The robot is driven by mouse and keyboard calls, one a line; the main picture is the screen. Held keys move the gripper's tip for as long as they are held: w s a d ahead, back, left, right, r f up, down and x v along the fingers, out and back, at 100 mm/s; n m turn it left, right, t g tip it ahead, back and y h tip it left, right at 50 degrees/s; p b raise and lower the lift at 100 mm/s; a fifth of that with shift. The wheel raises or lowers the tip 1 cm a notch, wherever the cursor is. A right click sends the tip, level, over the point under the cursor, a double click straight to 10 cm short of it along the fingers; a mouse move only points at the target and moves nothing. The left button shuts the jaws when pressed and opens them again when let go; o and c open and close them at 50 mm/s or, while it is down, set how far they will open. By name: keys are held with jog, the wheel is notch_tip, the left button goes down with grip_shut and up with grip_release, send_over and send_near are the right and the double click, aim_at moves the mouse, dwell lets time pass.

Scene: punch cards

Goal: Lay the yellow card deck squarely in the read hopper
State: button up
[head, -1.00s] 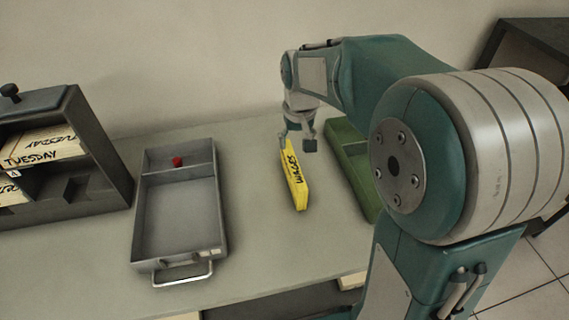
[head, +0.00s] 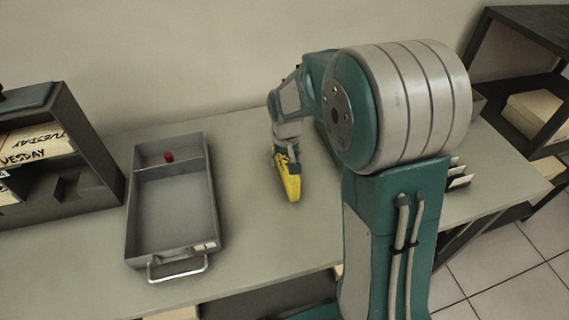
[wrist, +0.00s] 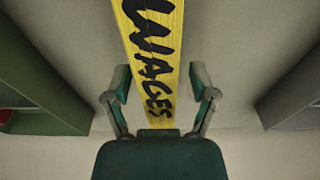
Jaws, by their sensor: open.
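The yellow card deck (head: 290,189) is a long narrow block on the table, with its far end hidden under my gripper in the head view. Its upper side reads "WAGES" in the wrist view (wrist: 155,45). My gripper (head: 287,163) is low over the far end of the deck. In the wrist view my gripper (wrist: 160,85) is open, one finger on each side of the deck, with a gap visible on both sides. The green tray, likely the read hopper though I cannot be sure, is mostly behind my arm; its wall shows in the wrist view (wrist: 45,85).
A grey tray (head: 136,205) with a front handle and a red block (head: 168,156) lies left of the deck. A dark rack (head: 92,150) with "TUESDAY" decks stands far left. Bare table (head: 250,225) lies between tray and deck. Shelves (head: 490,55) stand far right.

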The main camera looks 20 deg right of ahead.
jog(key=shift+c, duration=0.3)
grip_shut()
jog(key=r, duration=0.3)
jog(key=shift+s+r, duration=0.25)
jog(key=shift+r, duration=0.15)
jog(key=s+r, duration=0.4)
jog(key=shift+a+r, duration=0.2)
jog(key=shift+r, duration=0.15)
jog(key=s+r, duration=0.4)
jog(key=s, duration=0.5)
jog(key=shift+s+a+r, duration=0.25)
jog(key=shift+a+r, duration=0.05)
jog(key=shift+a, duration=0.1)
